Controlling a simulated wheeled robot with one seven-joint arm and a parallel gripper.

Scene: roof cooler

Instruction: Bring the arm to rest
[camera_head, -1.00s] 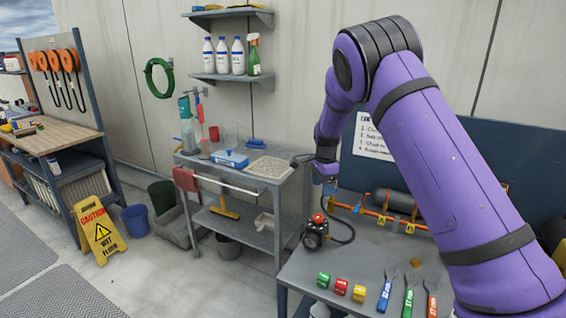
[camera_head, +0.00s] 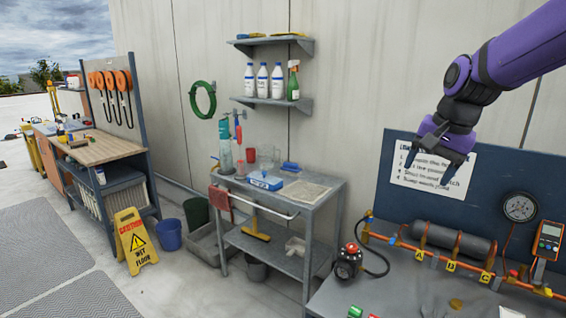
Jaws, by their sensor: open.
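My gripper (camera_head: 431,174) is at the end of my purple arm, at the upper right of the head view. Its dark fingers are spread apart and point down, with nothing between them. It hangs in front of the white instruction sheet (camera_head: 455,188) on the dark blue back panel (camera_head: 509,184), above the grey workbench (camera_head: 400,292). It appears clear of the bench top and the pipe assembly.
A grey cart (camera_head: 326,193) stands left. Open floor (camera_head: 190,286) lies at lower left.

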